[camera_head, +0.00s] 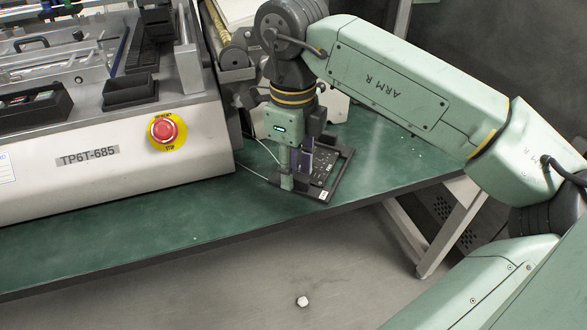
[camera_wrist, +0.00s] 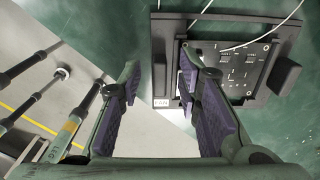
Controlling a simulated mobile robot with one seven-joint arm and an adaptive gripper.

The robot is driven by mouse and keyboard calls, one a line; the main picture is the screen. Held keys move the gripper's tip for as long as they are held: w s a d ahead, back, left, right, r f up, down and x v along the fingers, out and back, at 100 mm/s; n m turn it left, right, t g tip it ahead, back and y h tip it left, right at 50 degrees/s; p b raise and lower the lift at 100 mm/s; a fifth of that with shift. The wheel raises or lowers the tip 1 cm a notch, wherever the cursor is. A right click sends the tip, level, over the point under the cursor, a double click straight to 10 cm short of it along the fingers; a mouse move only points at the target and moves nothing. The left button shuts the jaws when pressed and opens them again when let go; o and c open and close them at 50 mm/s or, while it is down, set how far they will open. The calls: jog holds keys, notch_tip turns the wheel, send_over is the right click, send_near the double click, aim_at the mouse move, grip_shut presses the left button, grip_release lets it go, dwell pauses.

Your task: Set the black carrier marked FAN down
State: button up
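The black carrier (camera_head: 344,171) lies on the green table near its front edge, below my gripper. In the wrist view, the carrier (camera_wrist: 228,28) shows a dark board with white marks, and a FAN label sits at its lower left corner. My gripper (camera_head: 301,172) points down at the carrier's left side. In the wrist view, my gripper (camera_wrist: 158,78) is open, its purple-padded fingers apart. A black upright grip of the carrier shows in the gap between the fingertips; neither finger clearly presses on it. The right finger hides part of the carrier.
A machine labelled TP6T-685 (camera_head: 120,180) with a red stop button (camera_head: 163,130) stands left of the carrier. A small black tray (camera_head: 130,91) is on it. Thin white cables run by the carrier. The green table (camera_head: 400,140) is clear to the right; its front edge is close.

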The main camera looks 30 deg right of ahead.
notch_tip(320, 180, up, 11)
dwell(0.3)
dwell(0.5)
